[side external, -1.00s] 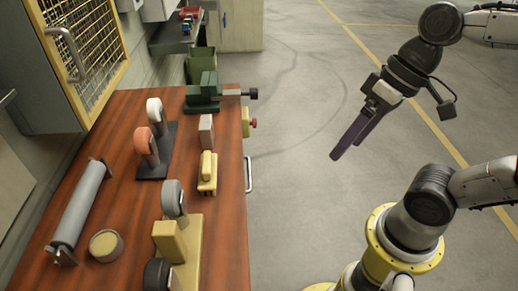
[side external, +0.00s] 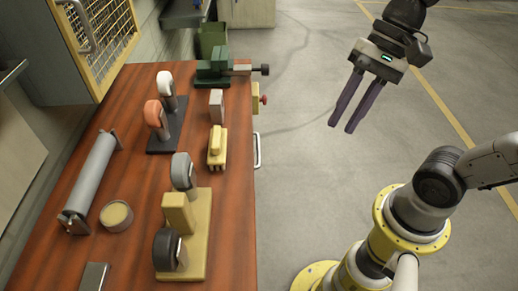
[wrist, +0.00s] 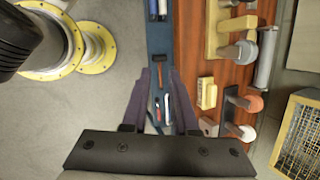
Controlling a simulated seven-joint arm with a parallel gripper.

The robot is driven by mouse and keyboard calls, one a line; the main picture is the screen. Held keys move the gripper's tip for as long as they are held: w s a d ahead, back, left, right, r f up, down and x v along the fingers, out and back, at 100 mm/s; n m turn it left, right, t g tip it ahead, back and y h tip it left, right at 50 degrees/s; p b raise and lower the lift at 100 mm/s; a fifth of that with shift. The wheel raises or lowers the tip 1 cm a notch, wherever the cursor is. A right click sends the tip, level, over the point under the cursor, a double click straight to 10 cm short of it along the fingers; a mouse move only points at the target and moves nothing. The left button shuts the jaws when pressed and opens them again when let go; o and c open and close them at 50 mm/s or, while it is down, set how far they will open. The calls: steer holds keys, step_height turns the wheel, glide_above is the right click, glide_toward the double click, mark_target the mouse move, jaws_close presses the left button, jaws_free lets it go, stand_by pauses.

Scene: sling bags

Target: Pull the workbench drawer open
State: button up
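The workbench (side external: 110,160) has a reddish wooden top and runs down the left of the side external view. A light bar handle (side external: 257,150) sticks out at its right edge, close to the edge. I see no pulled-out drawer in that view. My gripper (side external: 341,127) hangs over the floor to the right of the handle, clear of it. Its dark purple fingers point down, apart and empty. In the wrist view my gripper (wrist: 165,65) is over a blue strip (wrist: 161,40) with several tools, alongside the bench top. I cannot tell if that strip is a drawer or a shelf.
A green vise (side external: 212,68) stands at the far end of the bench, its bar and a red knob (side external: 264,99) jutting past the edge. A yellow block (side external: 217,148) and a yellow stand (side external: 195,235) are on top.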

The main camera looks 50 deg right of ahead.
steer(key=w+d+f+m+y, duration=0.2)
steer(key=w+f+m+y, duration=0.4)
steer(key=w+m, duration=0.35)
steer(key=w+d+f+m+y, duration=0.3)
steer(key=w+f+m+y, duration=0.25)
steer(key=w+m, duration=0.45)
steer(key=w+d+f+m+t+y, duration=0.1)
steer(key=w+d+f+m+t, duration=0.1)
steer(key=d+f+m+t, duration=0.65)
steer(key=m+t+h, duration=0.3)
steer(key=m+t, duration=0.2)
steer(key=m, duration=0.2)
glide_toward(259, 149)
steer(key=x, duration=1)
steer(key=shift+w+f, duration=0.1)
steer(key=shift+f, duration=0.2)
steer(key=shift+c, duration=0.3)
jaws_close()
